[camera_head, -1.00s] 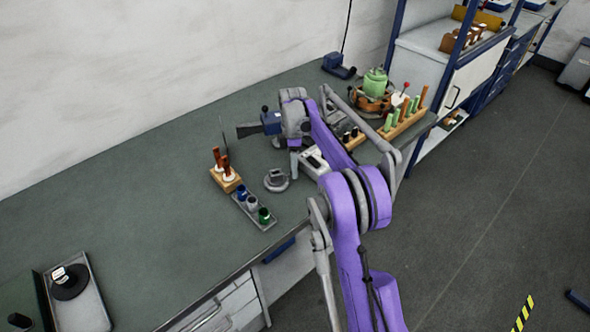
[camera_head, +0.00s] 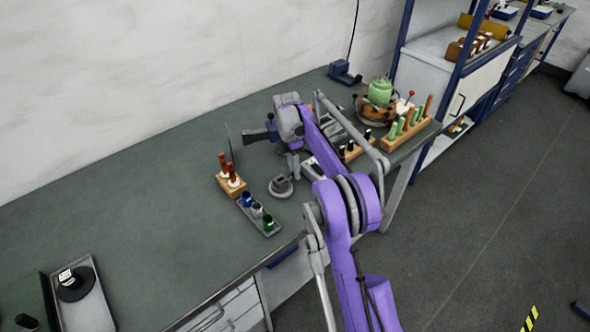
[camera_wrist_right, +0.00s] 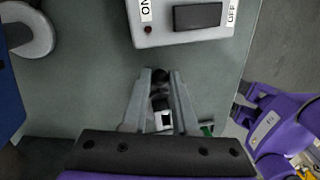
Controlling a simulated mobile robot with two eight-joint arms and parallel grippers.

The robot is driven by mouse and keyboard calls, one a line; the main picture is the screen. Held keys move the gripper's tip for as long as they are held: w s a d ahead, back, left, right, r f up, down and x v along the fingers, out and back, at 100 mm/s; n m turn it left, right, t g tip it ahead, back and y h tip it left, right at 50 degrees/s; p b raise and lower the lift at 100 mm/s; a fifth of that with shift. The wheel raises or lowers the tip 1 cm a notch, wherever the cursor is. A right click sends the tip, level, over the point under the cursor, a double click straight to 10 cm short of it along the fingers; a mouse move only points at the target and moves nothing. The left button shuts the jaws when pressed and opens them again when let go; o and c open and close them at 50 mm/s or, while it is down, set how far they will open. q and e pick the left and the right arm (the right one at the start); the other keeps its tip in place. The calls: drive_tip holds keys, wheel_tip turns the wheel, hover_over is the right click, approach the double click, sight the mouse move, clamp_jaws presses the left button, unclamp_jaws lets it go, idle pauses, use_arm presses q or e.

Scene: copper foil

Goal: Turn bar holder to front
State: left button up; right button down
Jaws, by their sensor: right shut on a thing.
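My right gripper (camera_wrist_right: 160,74) is shut on a small dark part with a white face (camera_wrist_right: 162,107), seen between its fingers in the right wrist view. In the head view the right gripper (camera_head: 293,165) points down over the bench, next to a grey round piece (camera_head: 281,187). Several wooden holders stand on the bench: one with red-brown-handled tools (camera_head: 230,188), one with black-topped pegs (camera_head: 352,152) partly behind my arm, one with green bars (camera_head: 408,130). I cannot tell which is the bar holder, or whether the held part belongs to it.
A white box marked ON and OFF (camera_wrist_right: 185,22) lies just beyond the fingertips. A grey tray with small jars (camera_head: 258,215) sits near the front edge. A green pot (camera_head: 380,92) stands at the back right. The bench's left middle (camera_head: 120,200) is clear.

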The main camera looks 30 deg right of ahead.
drive_tip(key=c, duration=0.7)
unclamp_jaws()
drive_tip(key=shift+w, duration=0.1)
drive_tip(key=shift+r, duration=0.1)
use_arm(q)
drive_tip(key=shift+w+r+p, duration=0.25)
drive_tip(key=shift+r+p, duration=0.2)
drive_tip(key=shift+r, duration=0.15)
drive_tip(key=shift+w+r+p, duration=0.25)
drive_tip(key=shift+r+p, duration=0.15)
drive_tip(key=shift+r, duration=0.2)
use_arm(e)
wheel_tip(320, 180, up, 10)
drive_tip(key=w, duration=0.2)
drive_tip(key=shift+r, duration=0.2)
